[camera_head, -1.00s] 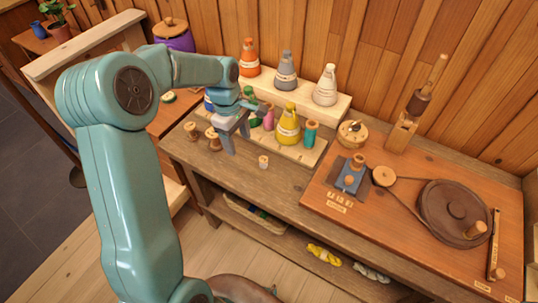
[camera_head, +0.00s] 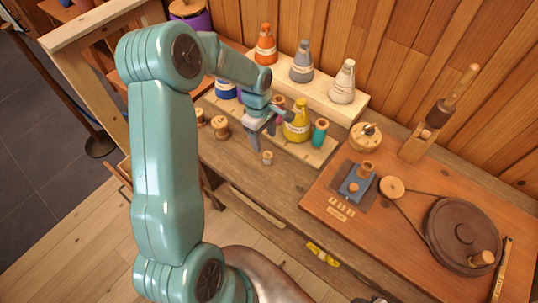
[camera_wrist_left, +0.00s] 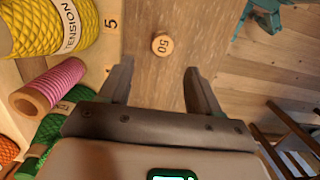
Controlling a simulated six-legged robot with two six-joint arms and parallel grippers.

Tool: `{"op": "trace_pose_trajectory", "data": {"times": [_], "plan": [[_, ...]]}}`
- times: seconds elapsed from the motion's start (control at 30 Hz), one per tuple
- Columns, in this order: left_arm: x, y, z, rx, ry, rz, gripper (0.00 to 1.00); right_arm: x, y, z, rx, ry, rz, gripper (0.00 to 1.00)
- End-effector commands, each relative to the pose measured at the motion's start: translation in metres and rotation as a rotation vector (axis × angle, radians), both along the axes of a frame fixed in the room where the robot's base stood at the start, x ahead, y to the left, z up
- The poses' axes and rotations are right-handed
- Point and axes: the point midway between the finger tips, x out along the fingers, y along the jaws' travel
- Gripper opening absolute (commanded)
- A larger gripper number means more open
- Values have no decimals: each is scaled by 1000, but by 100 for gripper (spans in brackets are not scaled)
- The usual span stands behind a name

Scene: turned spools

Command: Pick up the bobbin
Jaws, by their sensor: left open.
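Several spools that could be the bobbin are in view; I cannot tell which one is meant. Two bare wooden spools (camera_head: 220,127) stand on the left of the bench. A small wooden piece (camera_head: 267,158) stands alone on the bench; in the left wrist view its top (camera_wrist_left: 162,44) reads 50. A wooden spool (camera_head: 366,168) stands at the blue block of the winder. My left gripper (camera_head: 262,140) is open and empty, just behind the small piece. In the left wrist view the left gripper (camera_wrist_left: 158,70) has its fingers apart, with the small piece beyond their tips. My right gripper is not in view.
A rack holds a yellow cone (camera_head: 297,122), a teal spool (camera_head: 319,132) and a pink spool (camera_wrist_left: 48,87) close beside my gripper. More cones (camera_head: 302,62) stand on a raised shelf behind. The winder board (camera_head: 400,222) fills the right.

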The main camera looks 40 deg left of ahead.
Motion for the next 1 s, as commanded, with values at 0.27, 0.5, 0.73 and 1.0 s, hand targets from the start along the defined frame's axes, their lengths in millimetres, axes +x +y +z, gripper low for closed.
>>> {"op": "trace_pose_trajectory", "data": {"times": [0.27, 0.5, 0.73, 1.0], "plan": [[0, -5, -34, 0, 1, -1, 63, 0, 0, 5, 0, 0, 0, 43], [1, -15, -65, -3, 6, -2, 63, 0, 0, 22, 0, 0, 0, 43], [4, -16, -86, 0, 0, 0, 63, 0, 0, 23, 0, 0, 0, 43], [4, -16, -86, 0, -1, 0, 31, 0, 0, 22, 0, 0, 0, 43]]}}
